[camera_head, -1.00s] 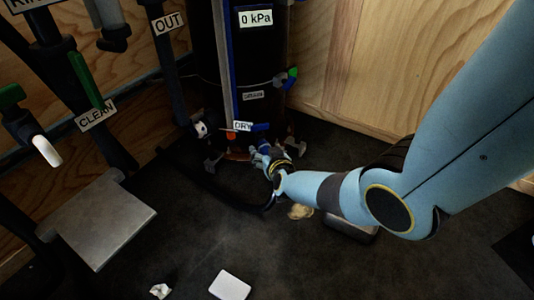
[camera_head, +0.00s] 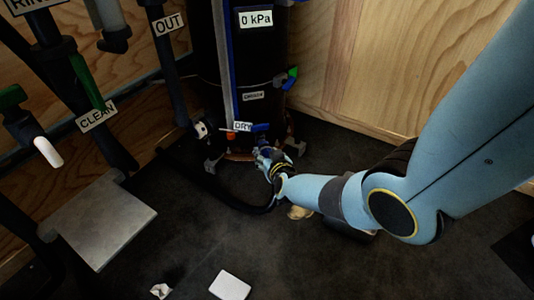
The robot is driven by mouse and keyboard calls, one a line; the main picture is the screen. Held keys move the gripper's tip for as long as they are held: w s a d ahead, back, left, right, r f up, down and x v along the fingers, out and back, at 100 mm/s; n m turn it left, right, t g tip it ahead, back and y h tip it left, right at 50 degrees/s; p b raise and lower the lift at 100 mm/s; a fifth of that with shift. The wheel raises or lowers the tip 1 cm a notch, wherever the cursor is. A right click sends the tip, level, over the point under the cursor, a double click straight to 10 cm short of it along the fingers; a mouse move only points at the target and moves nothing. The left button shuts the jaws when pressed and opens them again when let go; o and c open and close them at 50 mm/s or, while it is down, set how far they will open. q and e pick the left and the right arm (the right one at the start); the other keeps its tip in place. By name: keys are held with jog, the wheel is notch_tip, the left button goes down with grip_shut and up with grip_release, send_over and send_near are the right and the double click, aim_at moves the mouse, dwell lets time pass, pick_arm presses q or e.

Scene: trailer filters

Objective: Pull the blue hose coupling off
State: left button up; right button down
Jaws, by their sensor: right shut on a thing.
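The blue hose coupling (camera_head: 261,141) is at the foot of the dark tank (camera_head: 259,70), just right of the DRY label (camera_head: 242,127). It is small and partly hidden by my right gripper. My right gripper (camera_head: 265,155) is at the tank's lower front, shut on the coupling; its fingertips are small and dark here. A black hose (camera_head: 236,205) runs from the gripper's area down and back left along the floor. I cannot tell whether the coupling is still seated on its fitting. My left gripper is not in view.
A grey metal plate (camera_head: 104,222) and pipes with green-handled valves (camera_head: 88,80) stand at left. A white block (camera_head: 230,286) and a crumpled scrap (camera_head: 161,291) lie on the dark floor. A tan lump (camera_head: 299,212) lies under my right arm. A wooden wall (camera_head: 380,70) closes the right.

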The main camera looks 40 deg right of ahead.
jog(key=shift+s+a+p, duration=0.3)
jog(key=shift+s, duration=0.5)
jog(key=shift+s+a+p, duration=0.25)
jog(key=shift+s, duration=0.6)
jog(key=shift+s+a+p, duration=0.3)
jog(key=shift+s, duration=0.5)
